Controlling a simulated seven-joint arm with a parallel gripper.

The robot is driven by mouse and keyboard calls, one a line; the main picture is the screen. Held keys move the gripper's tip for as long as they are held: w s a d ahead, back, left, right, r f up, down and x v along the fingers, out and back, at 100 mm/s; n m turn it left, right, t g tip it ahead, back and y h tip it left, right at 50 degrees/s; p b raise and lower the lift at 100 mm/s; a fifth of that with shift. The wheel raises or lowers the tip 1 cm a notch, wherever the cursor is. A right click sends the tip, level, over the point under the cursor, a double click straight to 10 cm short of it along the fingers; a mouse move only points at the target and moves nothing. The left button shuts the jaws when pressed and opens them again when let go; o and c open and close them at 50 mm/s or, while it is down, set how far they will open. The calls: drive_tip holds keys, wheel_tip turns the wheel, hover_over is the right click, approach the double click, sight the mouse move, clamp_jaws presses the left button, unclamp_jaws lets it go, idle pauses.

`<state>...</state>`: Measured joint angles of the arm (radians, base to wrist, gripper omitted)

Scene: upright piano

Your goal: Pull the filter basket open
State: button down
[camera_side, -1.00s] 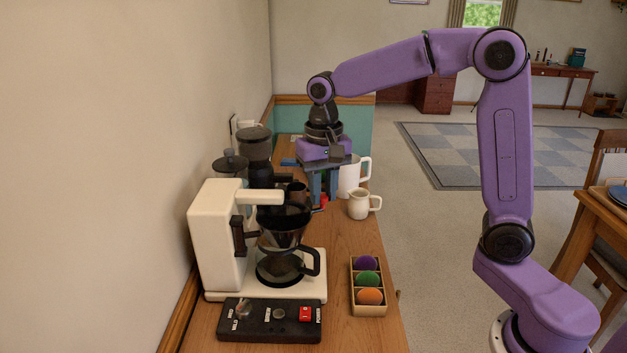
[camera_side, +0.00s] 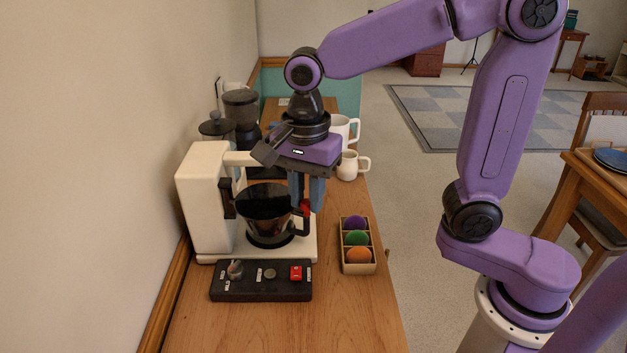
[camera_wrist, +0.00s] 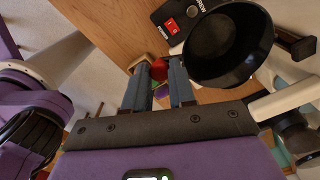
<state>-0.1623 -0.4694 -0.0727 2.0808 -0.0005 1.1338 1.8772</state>
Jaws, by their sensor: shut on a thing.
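The black filter basket (camera_side: 264,201) is a round bowl at the front of the white coffee maker (camera_side: 203,205). It sits over the glass carafe, swung out from under the white top arm (camera_side: 241,158). In the wrist view its open, empty bowl (camera_wrist: 228,47) lies right of my fingers. My gripper (camera_side: 307,205) points down at the basket's right side. Its blue fingers are shut on the red knob (camera_side: 305,208), which shows between the fingertips in the wrist view (camera_wrist: 159,70). The knob's joint to the basket is hidden.
A black control box (camera_side: 261,281) with a red switch stands in front of the coffee maker. A tray of coloured balls (camera_side: 358,266) lies to the right. A cream jug (camera_side: 350,166), white mug and dark grinder stand behind. The near counter is bare.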

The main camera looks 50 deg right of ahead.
drive_tip(key=shift+s+a+r+m, duration=0.1)
drive_tip(key=shift+s+a+m, duration=0.1)
drive_tip(key=shift+a+m, duration=0.65)
drive_tip(key=shift+a, duration=0.2)
drive_tip(key=c, duration=0.9)
unclamp_jaws()
drive_tip(key=shift+c, duration=0.2)
wheel_tip(320, 180, up, 17)
drive_tip(key=shift+r, duration=0.2)
